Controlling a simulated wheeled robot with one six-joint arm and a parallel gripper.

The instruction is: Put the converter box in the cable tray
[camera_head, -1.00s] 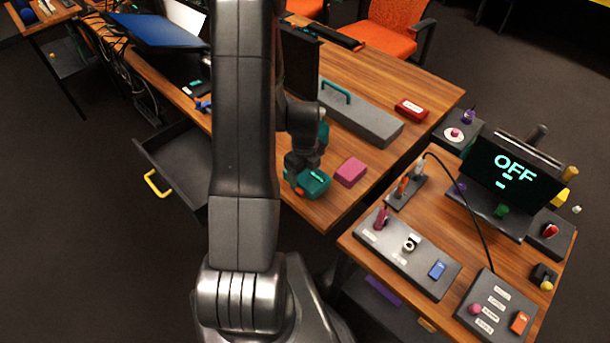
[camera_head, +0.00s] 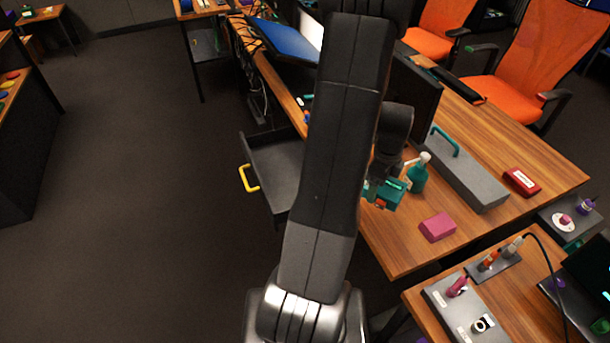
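A teal box with an orange part, which I take to be the converter box (camera_head: 386,190), is at the near left edge of the wooden desk. My gripper (camera_head: 382,186) is over it and appears shut on it; the fingertips are small and partly hidden by my arm. The box looks held at or just beyond the desk edge; its exact height is unclear. No thing is clearly marked as the cable tray. An open dark drawer (camera_head: 277,163) with a yellow handle juts out left of the desk, empty where it shows; my arm hides its right side.
A pink block (camera_head: 437,227), teal pump bottle (camera_head: 417,175), grey long case (camera_head: 470,177) with teal handle and red box (camera_head: 522,181) stand on the desk (camera_head: 400,250). A panel table (camera_head: 425,293) is at lower right. The floor at left is clear.

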